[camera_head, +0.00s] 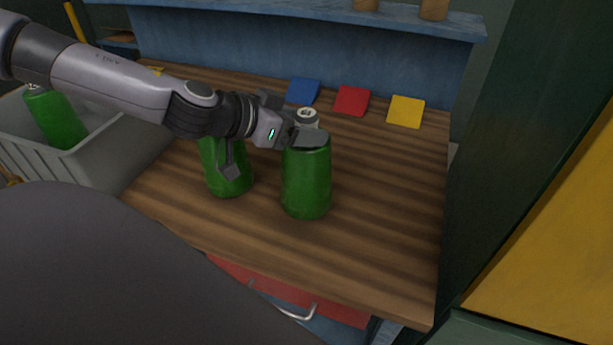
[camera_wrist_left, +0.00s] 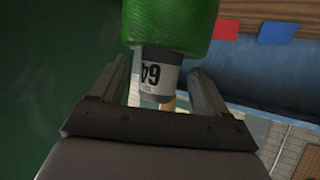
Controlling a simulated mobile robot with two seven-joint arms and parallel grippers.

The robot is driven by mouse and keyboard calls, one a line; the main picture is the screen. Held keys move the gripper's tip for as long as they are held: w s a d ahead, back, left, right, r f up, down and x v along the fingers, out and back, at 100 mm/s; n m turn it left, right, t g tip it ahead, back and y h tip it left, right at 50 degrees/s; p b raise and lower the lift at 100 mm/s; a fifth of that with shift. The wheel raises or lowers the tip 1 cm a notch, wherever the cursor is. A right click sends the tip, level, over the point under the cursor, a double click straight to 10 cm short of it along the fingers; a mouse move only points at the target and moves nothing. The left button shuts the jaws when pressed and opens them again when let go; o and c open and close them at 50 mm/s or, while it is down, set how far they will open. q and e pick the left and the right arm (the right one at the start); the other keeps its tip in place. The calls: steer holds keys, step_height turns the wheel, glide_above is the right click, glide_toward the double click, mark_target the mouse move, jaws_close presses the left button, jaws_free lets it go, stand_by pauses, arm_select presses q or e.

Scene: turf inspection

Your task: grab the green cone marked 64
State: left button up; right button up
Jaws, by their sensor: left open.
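Two green cones stand on the wooden bench top in the head view, one to the right (camera_head: 306,180) and one left of it (camera_head: 227,172), partly hidden by my arm. My left gripper (camera_head: 306,128) is open at the pale top of the right cone, with one finger across its near side. In the left wrist view, a green cone (camera_wrist_left: 170,22) has a pale band marked 64 (camera_wrist_left: 158,76), seen upside down between the open fingers of my left gripper (camera_wrist_left: 165,75). I cannot tell whether the fingers touch it. My right gripper is not in view.
Another green cone (camera_head: 55,118) leans in a grey bin (camera_head: 105,160) at the left. Blue (camera_head: 303,91), red (camera_head: 351,101) and yellow (camera_head: 406,111) squares lie along the bench's back. A blue shelf (camera_head: 300,8) stands behind. The bench's right front is clear.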

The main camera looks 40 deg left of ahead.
arm_select(q)
jaws_close()
steer(key=shift+w+r, duration=0.1)
stand_by(0.4)
